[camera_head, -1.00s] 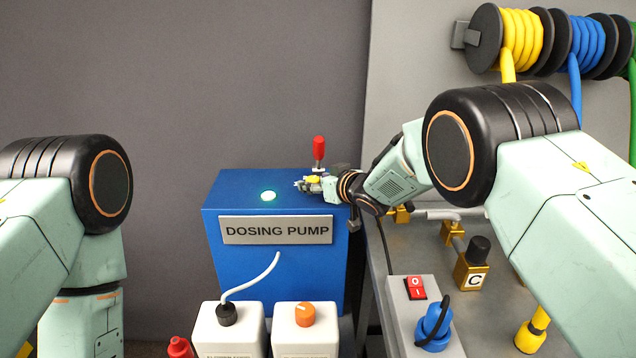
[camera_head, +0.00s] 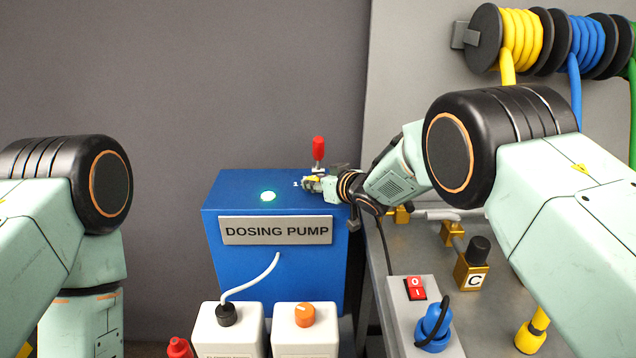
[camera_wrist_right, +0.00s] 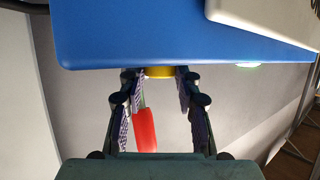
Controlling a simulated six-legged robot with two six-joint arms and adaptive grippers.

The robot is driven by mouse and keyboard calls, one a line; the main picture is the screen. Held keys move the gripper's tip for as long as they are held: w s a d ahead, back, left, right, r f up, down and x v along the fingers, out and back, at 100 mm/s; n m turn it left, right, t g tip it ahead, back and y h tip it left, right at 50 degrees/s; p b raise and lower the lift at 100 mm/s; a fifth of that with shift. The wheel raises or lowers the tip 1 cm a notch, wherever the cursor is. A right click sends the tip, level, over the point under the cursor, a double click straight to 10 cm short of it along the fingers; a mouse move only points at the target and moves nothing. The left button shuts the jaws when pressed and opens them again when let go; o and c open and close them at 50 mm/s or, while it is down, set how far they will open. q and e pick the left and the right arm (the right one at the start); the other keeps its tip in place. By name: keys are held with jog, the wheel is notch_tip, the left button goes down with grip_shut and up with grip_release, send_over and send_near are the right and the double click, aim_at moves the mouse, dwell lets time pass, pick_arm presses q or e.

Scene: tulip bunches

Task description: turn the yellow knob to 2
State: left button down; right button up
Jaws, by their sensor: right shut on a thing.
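The yellow knob (camera_head: 312,178) is on top of the blue dosing pump (camera_head: 232,188), near its right end, mostly hidden by my right gripper (camera_head: 308,184). In the right wrist view the knob (camera_wrist_right: 160,72) shows as a yellow band at the edge of the blue box, between the fingers of my right gripper (camera_wrist_right: 157,78). That gripper is shut on the knob. A small white mark, perhaps a dial number, shows just left of the fingers; the knob's pointer is hidden. My left gripper is out of view; only its arm shows.
A red-handled lever (camera_head: 319,150) stands just behind the knob. White bottles with a black cap (camera_head: 226,314) and an orange cap (camera_head: 305,314) stand in front. A grey bench (camera_head: 505,318) with valves is at right.

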jog(key=shift+r+n+y+p, duration=0.15)
jog(key=shift+n+y+p, duration=0.15)
jog(key=shift+p, duration=0.35)
jog(key=shift+w+d+n+g+y+p, duration=0.15)
jog(key=shift+n+g+y+p, duration=0.15)
jog(key=shift+n+y+p, duration=0.15)
jog(key=shift+w+n+g+y+b, duration=0.15)
jog(key=shift+n+g+y+b, duration=0.4)
jog(key=shift+n+g+y, duration=0.15)
jog(key=shift+d+n+g+y+b, duration=0.15)
jog(key=shift+n+g+y+b, duration=0.45)
jog(key=shift+b, duration=0.6)
jog(key=o, duration=1.1)
jog(key=shift+o, duration=0.2)
